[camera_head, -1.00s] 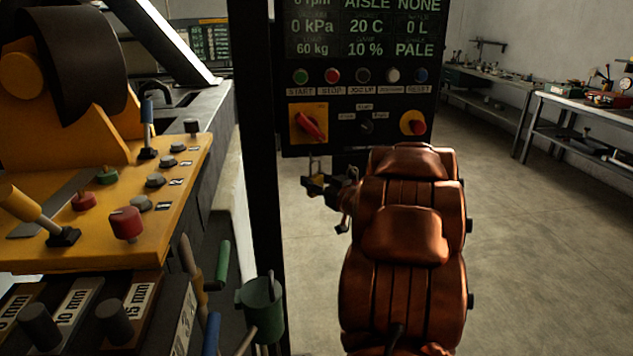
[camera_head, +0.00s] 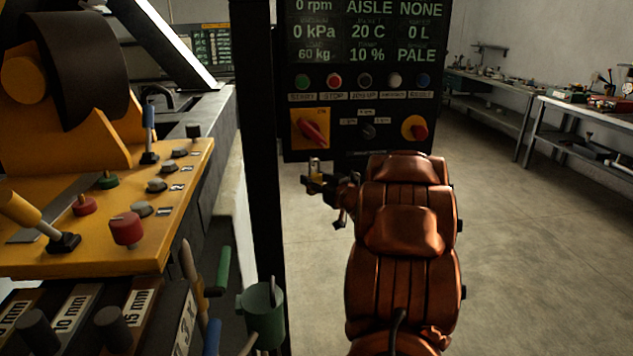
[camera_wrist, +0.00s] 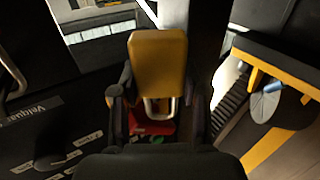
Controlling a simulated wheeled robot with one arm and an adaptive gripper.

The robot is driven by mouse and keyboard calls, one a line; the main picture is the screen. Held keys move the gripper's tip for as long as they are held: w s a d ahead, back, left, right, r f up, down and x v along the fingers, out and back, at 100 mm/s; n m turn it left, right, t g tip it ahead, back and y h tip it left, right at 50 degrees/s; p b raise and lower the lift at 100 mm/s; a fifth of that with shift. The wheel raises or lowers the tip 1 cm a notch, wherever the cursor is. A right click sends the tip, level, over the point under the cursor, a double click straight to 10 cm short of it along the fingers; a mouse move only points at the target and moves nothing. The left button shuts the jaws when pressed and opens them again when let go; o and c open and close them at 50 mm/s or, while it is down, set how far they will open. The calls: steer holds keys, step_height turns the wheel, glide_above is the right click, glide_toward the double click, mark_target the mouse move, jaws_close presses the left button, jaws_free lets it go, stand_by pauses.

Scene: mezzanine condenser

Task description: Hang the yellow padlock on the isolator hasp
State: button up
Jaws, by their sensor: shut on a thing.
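The yellow padlock is held in my gripper (camera_head: 318,183), just below the lower left of the control panel in the head view. Its body (camera_wrist: 158,65) fills the space between the two fingers in the wrist view, where my gripper (camera_wrist: 158,103) is shut on it. Its shackle (camera_wrist: 160,106) stands up in the head view. The isolator (camera_head: 310,128), a yellow plate with a red rotary handle, is on the panel above the padlock. A red part (camera_wrist: 153,128) shows behind the shackle in the wrist view. I cannot make out the hasp, nor whether the shackle touches it.
The control panel (camera_head: 365,100) has a row of buttons and a red-on-yellow stop knob (camera_head: 415,128). A dark post (camera_head: 258,150) stands left of my gripper. A yellow console (camera_head: 150,215) and a green cup (camera_head: 263,312) are at the left.

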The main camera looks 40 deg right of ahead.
steer(key=shift+w+d, duration=0.45)
steer(key=shift+w, duration=0.15)
steer(key=shift+w+d, duration=0.4)
steer(key=shift+w, duration=0.2)
steer(key=shift+w+d+f+p, duration=0.4)
steer(key=shift+w+f+p, duration=0.1)
steer(key=shift+f, duration=0.1)
steer(key=shift+f, duration=0.1)
steer(key=o, duration=1.3)
steer(key=s+a, duration=0.1)
steer(key=s, duration=1.1)
steer(key=shift+a, duration=0.25)
